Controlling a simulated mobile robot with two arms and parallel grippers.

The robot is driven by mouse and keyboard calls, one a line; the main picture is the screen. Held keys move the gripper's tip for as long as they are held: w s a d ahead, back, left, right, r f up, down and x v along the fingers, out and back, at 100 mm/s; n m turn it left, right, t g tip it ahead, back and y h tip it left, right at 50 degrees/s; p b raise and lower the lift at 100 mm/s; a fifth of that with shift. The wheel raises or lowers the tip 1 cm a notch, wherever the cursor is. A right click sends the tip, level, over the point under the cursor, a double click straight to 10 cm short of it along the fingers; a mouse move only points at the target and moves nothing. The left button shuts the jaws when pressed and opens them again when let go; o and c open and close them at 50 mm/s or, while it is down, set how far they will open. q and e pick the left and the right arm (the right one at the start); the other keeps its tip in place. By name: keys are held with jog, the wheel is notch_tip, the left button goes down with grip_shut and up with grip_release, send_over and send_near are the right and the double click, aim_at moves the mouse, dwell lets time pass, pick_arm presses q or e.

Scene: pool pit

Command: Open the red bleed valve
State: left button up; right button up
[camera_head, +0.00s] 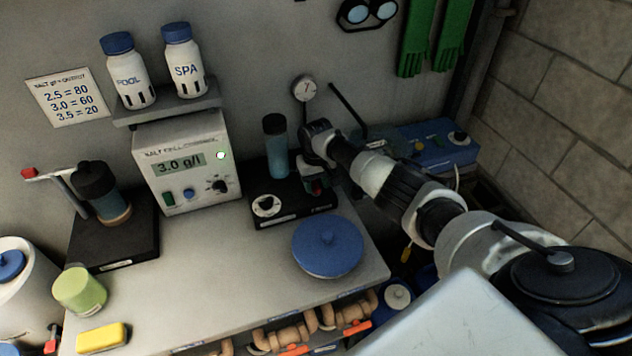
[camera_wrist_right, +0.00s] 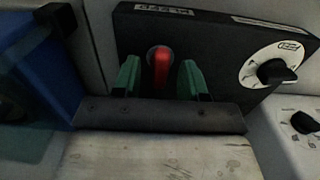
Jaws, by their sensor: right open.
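I see no clear contact between the fingers and the lever. In the head view my right arm reaches in from the right, and its gripper (camera_head: 317,186) is at the right end of the black base (camera_head: 290,207), hiding most of the valve. My left gripper does not show.
A white dial (camera_wrist_right: 275,68) sits beside the valve on the same base. A blue-grey cylinder (camera_head: 276,150) stands behind. A blue round lid (camera_head: 327,247) lies in front. The salt display box (camera_head: 184,165) reads 3.0 g/l. The middle of the bench (camera_head: 205,265) is clear.

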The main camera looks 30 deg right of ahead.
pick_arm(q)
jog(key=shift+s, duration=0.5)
pick_arm(e)
grip_shut()
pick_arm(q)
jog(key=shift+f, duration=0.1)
pick_arm(e)
jog(key=shift+n, duration=0.3)
jog(key=n+b, duration=0.1)
jog(key=n, duration=0.2)
jog(key=shift+n, duration=0.3)
jog(key=n, duration=0.4)
jog(key=shift+n+b, duration=0.3)
jog(key=n, duration=0.4)
jog(key=shift+b, duration=0.3)
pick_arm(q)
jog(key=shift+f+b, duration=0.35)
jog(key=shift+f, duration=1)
pick_arm(e)
jog(key=shift+w+r+n, duration=0.1)
jog(key=shift+n, duration=2.4)
grip_release()
